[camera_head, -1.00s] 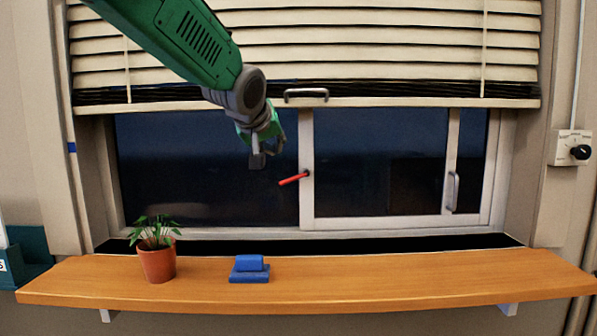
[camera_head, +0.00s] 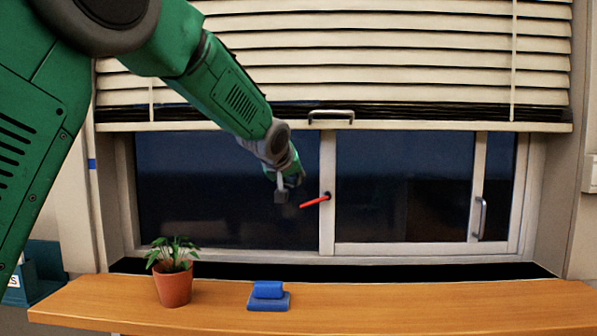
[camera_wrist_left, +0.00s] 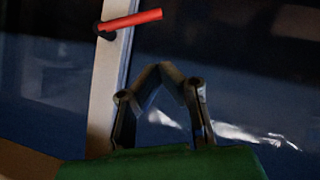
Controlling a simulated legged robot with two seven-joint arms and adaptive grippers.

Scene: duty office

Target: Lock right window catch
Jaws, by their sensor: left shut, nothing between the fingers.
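The window catch is a red lever (camera_head: 314,202) on a dark pivot at the window's middle post (camera_head: 327,215). It points left and slightly down from the post. In the left wrist view the red lever (camera_wrist_left: 133,20) shows at top left, sticking out from the pale post. My left gripper (camera_head: 283,193) hangs just left of the lever's free end, in front of the dark left pane; I see no contact. In the wrist view the left gripper's fingers (camera_wrist_left: 167,70) meet at the tips, with nothing between them, below and right of the lever. My right gripper is out of view.
A slatted blind (camera_head: 400,70) with a metal handle (camera_head: 331,117) hangs above. A grey pull handle (camera_head: 479,218) is on the right frame. The shelf's right side is clear.

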